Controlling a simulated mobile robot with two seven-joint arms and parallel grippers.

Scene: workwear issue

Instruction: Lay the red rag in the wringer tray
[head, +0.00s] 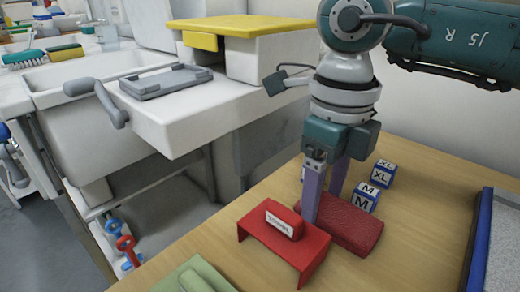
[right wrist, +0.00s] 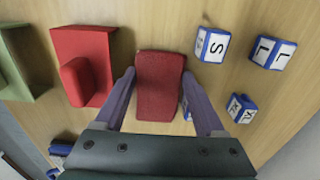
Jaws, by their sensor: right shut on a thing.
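The red rag (head: 350,228) is a dark red, textured, folded pad at the wooden table. My right gripper (head: 322,206) points down at it, its two purple fingers on either side. In the right wrist view the rag (right wrist: 159,85) sits between the fingertips (right wrist: 158,95), and the gripper is shut on it. I cannot tell whether the rag is clear of the tabletop. A shallow grey tray (head: 166,82), which looks like the wringer tray, lies empty on the white sink counter at the upper left. My left gripper is not in view.
A red stand (head: 313,254) with a red labelled block (head: 284,219) is close beside the rag. Blue-white lettered cubes (head: 366,198) stand behind it. A grey crank handle (head: 100,98) and a yellow-lidded white box (head: 250,25) flank the tray. A gap separates table and counter.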

